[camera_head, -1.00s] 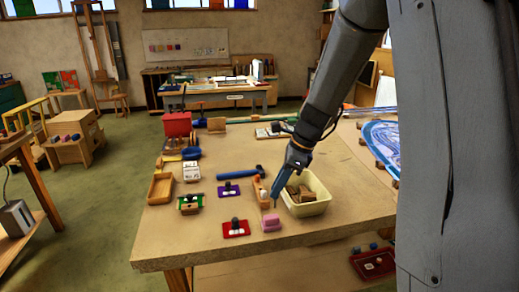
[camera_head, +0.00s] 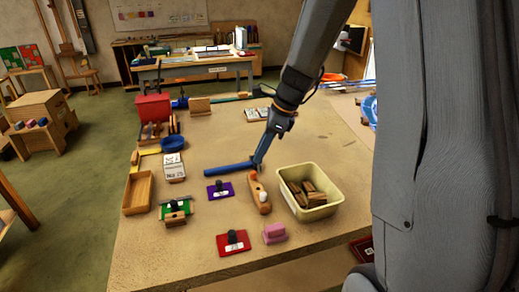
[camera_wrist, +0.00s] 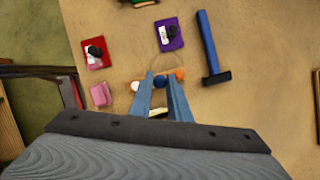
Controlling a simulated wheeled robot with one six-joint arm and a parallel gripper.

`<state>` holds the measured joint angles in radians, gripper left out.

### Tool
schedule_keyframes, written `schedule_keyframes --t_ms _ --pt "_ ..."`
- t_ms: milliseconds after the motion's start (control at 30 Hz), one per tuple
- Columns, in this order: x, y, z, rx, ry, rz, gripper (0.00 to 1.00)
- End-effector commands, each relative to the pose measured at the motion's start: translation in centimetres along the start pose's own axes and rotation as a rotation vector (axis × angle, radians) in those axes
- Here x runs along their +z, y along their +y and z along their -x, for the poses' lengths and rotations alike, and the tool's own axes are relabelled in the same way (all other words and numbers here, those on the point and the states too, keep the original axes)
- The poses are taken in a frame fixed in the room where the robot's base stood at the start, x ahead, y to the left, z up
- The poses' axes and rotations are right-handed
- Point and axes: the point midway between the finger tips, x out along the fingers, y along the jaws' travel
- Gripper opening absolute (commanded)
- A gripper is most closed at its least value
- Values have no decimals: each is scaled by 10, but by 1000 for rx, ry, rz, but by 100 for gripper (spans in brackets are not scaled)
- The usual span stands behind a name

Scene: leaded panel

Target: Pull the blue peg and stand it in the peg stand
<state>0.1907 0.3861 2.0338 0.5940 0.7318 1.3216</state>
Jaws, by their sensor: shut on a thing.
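My gripper (camera_head: 257,165) is shut on a blue, round-headed peg; in the wrist view the blue peg (camera_wrist: 160,82) shows between my fingertips (camera_wrist: 160,78). In the head view the peg is too small to make out. In the wrist view the white knob (camera_wrist: 135,86) and orange knob (camera_wrist: 179,74) show either side of the peg. I cannot tell for certain whether this block is the peg stand.
A cream bin (camera_head: 330,209) with wooden pieces stands to the right. Purple (camera_head: 212,195), red (camera_head: 222,248) and green (camera_head: 189,206) plates and a pink block (camera_head: 274,233) lie around. Bare tabletop lies at the back right.

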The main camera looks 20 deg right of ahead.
Motion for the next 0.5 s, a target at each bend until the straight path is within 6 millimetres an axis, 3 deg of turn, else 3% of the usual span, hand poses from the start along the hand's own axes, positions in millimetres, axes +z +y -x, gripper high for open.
schedule_keyframes --t_ms 333,500 --pt "2 0 1 0 -2 -1 0" --pt "-3 0 -12 0 -3 -2 0"
